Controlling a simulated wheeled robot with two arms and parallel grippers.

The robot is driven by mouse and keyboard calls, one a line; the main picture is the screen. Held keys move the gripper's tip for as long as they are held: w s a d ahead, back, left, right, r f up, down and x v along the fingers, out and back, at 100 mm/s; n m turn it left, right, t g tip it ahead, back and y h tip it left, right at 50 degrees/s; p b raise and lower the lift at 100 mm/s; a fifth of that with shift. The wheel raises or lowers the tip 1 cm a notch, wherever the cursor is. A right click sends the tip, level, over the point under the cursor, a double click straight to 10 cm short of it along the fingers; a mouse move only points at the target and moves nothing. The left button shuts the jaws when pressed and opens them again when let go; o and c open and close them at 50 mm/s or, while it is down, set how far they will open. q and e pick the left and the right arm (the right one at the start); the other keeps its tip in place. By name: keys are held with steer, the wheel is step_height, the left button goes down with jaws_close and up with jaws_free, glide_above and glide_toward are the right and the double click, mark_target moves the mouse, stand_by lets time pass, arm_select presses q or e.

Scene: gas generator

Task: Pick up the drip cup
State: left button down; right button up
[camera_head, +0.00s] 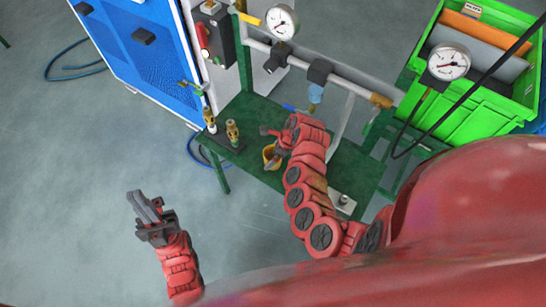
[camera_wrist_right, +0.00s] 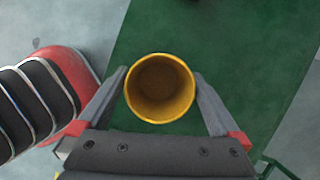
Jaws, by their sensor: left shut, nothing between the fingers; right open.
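The drip cup (camera_head: 270,157) is a small yellow cup on the green bench, partly hidden by my right gripper in the head view. In the right wrist view the cup (camera_wrist_right: 160,88) stands with its open mouth toward the camera. My right gripper (camera_wrist_right: 161,85) is open, with one finger on each side of the cup; small gaps show on both sides. In the head view my right gripper (camera_head: 274,146) is over the bench at the cup. My left gripper (camera_head: 144,207) is shut and empty, over the floor left of the bench.
The green bench (camera_head: 345,168) carries brass fittings (camera_head: 232,133) to the left of the cup. A pipe with a pressure gauge (camera_head: 282,22) runs above the bench. A blue cabinet (camera_head: 150,70) stands at left, and a green crate (camera_head: 470,120) at right.

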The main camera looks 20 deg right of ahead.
steer(key=shift+x, duration=1.2)
steer(key=shift+c, duration=0.3)
steer(key=c, duration=1.1)
steer(key=shift+r, duration=0.2)
